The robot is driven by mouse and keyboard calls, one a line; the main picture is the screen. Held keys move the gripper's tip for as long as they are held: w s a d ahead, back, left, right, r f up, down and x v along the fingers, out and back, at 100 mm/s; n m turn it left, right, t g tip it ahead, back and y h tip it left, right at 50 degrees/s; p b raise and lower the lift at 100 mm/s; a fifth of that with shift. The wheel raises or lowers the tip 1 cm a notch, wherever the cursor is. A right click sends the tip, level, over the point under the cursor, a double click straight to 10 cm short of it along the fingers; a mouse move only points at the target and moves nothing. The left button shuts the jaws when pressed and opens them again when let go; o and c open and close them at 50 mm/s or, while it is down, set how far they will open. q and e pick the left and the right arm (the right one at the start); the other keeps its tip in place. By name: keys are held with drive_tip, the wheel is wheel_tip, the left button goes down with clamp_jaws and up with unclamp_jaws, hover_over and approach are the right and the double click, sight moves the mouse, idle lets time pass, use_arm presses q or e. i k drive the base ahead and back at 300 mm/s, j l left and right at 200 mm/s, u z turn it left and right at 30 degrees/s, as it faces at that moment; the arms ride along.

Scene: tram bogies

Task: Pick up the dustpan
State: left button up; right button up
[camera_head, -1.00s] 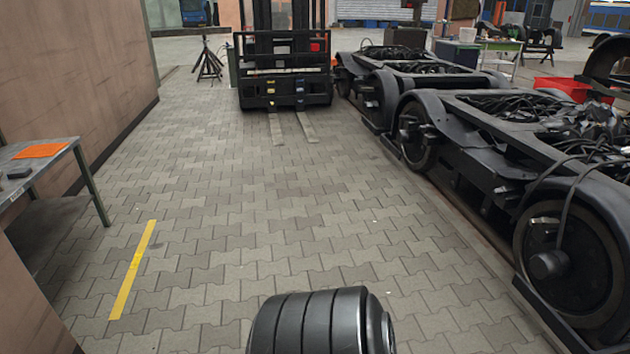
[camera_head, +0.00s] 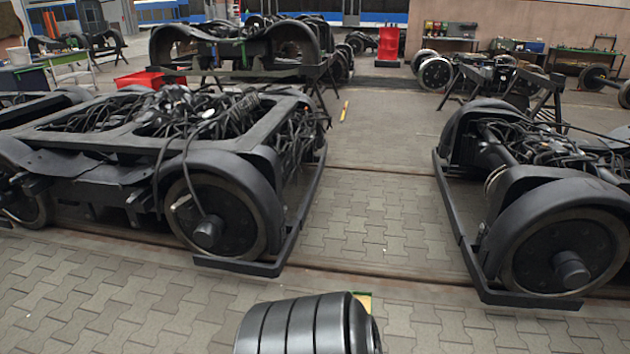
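I cannot make out a dustpan in this view. Neither of my grippers is in view. A dark ribbed cylinder, which looks like part of my own body, fills the bottom middle and hides the floor behind it. A small green and yellow patch (camera_head: 363,300) shows just behind its right edge, and I cannot tell what it is.
A bogie (camera_head: 115,148) full of cables stands at left and another bogie (camera_head: 540,190) at right. A paved gap (camera_head: 365,215) runs between them, crossed by a rail. A thin yellow object or mark (camera_head: 344,111) is farther back. A red bin (camera_head: 139,80) and workbenches (camera_head: 447,42) stand behind.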

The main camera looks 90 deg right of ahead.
sight(365, 298)
drive_tip(key=z, duration=3.15)
drive_tip(key=i+l, duration=0.85)
drive_tip(key=i, duration=0.15)
drive_tip(key=j+u, duration=0.05)
